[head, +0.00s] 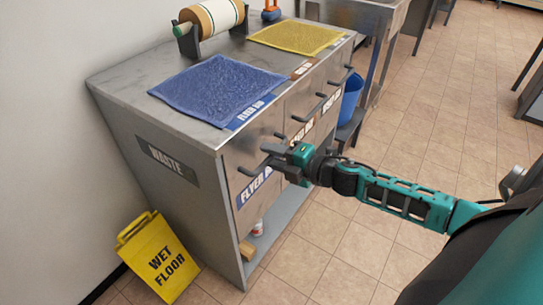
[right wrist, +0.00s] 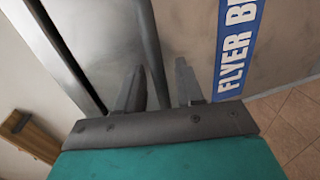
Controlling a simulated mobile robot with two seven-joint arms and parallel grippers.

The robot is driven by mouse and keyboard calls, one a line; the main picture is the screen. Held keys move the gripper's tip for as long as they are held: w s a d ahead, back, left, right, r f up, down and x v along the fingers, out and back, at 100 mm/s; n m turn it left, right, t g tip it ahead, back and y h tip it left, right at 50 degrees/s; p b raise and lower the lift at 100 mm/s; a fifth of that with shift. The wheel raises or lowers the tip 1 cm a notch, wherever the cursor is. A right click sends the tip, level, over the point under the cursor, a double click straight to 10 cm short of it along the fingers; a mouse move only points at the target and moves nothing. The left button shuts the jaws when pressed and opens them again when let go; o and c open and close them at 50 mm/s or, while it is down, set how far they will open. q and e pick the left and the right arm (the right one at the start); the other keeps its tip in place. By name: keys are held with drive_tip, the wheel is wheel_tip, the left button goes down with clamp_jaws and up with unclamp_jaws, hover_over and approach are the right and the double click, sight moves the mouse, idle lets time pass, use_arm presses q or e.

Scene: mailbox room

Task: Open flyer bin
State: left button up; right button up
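The flyer bin (head: 236,180) is a grey metal front at the near end of the cabinet, with a blue FLYER BIN label (head: 254,187). The front looks flush with the cabinet. The label also shows in the right wrist view (right wrist: 238,45). My right gripper (head: 272,156) is at the bin's front, by its bar handle. In the right wrist view its fingers (right wrist: 158,88) are apart, with the grey bar (right wrist: 146,40) running down into the gap between them. I cannot tell whether they touch it. My left gripper is not in view.
A blue mat (head: 218,88) and a yellow mat (head: 296,37) lie on the cabinet top. More labelled bins with handles line its front to the right. A yellow wet floor sign (head: 160,258) stands at its left. The tiled floor before it is clear.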

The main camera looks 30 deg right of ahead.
drive_tip(key=shift+w+a, duration=0.1)
drive_tip(key=shift+w, duration=0.1)
drive_tip(key=shift+c, duration=0.4)
clamp_jaws()
